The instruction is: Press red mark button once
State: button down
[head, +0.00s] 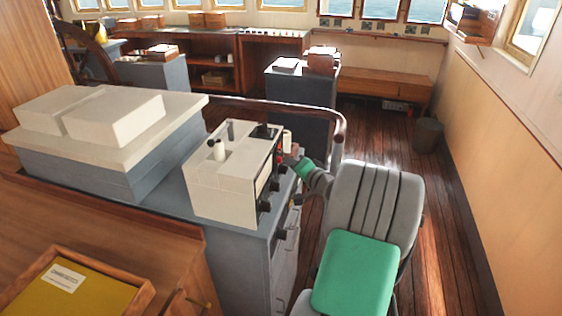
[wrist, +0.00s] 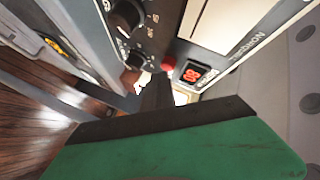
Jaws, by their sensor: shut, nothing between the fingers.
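The red button (wrist: 169,63) is a small round cap on the dark control face of a panel in the wrist view. The button cannot be made out clearly there.
A grey cabinet (head: 235,243) carries the console. A grey chair (head: 372,195) stands close on the right. A curved wooden rail (head: 300,108) runs behind the console. Open wooden floor (head: 442,240) lies right of the chair, with a bin (head: 428,135) farther back.

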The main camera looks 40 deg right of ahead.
jog(key=shift+w+a, duration=0.3)
jog(key=shift+w, duration=0.1)
dwell(0.4)
jog(key=shift+s+d+b, duration=0.45)
jog(key=shift+s+d, duration=0.1)
jog(key=shift+s, duration=0.2)
jog(key=s+d, duration=0.1)
jog(key=s, duration=0.1)
jog(key=s+d+b, duration=0.1)
jog(key=s+d, duration=0.1)
jog(key=shift+b, duration=0.3)
dwell(0.7)
